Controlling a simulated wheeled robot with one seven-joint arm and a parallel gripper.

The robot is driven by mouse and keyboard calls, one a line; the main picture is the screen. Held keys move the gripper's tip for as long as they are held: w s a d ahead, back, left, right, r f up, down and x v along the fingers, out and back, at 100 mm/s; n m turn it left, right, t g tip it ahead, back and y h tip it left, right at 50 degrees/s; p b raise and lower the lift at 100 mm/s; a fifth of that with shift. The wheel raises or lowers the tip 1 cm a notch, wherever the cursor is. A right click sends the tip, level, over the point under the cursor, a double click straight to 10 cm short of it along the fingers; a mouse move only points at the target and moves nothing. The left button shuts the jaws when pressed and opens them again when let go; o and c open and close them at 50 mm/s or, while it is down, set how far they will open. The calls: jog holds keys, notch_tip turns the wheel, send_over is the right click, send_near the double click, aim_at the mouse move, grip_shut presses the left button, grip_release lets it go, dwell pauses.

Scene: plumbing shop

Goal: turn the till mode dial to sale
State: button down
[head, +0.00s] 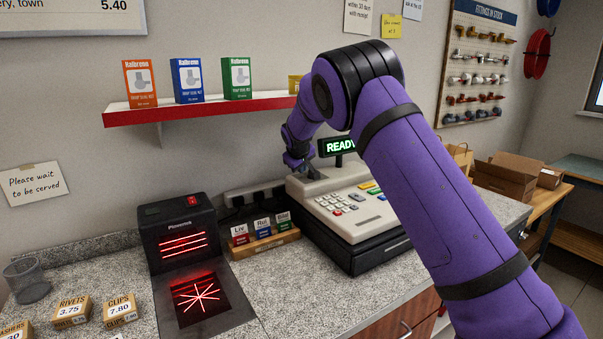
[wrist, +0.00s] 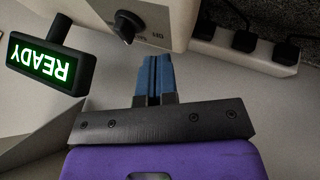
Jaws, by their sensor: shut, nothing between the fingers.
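The till (head: 318,184) stands on the counter, cream on a black drawer. Its mode dial (wrist: 127,24) is a dark knob on the till's pale side panel, seen upside down in the wrist view. Small lettering beside it is partly hidden and too small to read for sure. The dial is not discernible in the head view. My gripper (wrist: 155,62) has its blue fingers shut and empty, just short of the panel and a little right of the dial there. In the head view my gripper (head: 299,165) is at the till's back left corner.
The till's lit display (head: 340,147) reads READY and stands close to my arm. A red-edged shelf (head: 215,108) with boxes hangs above. A scanner (head: 180,225) stands at left.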

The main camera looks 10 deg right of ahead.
jog(key=s+d+r+m+y, duration=0.1)
jog(key=s+d+r, duration=0.2)
jog(key=s+r, duration=0.6)
jog(key=s+d+r+m+g, duration=0.15)
jog(key=s+r, duration=0.25)
jog(key=s, duration=0.8)
jog(key=s+d+r+m+y, duration=0.1)
jog(key=s+d+r, duration=0.2)
jog(key=s+r, duration=0.6)
jog(key=s+f+m, duration=0.1)
jog(key=s+f, duration=0.2)
jog(key=s, duration=1.2)
jog(key=s+f, duration=0.3)
jog(key=s, duration=1.3)
jog(key=shift+s+d+f+m, duration=0.25)
jog(key=shift+f+m, duration=0.1)
jog(key=shift+d, duration=0.1)
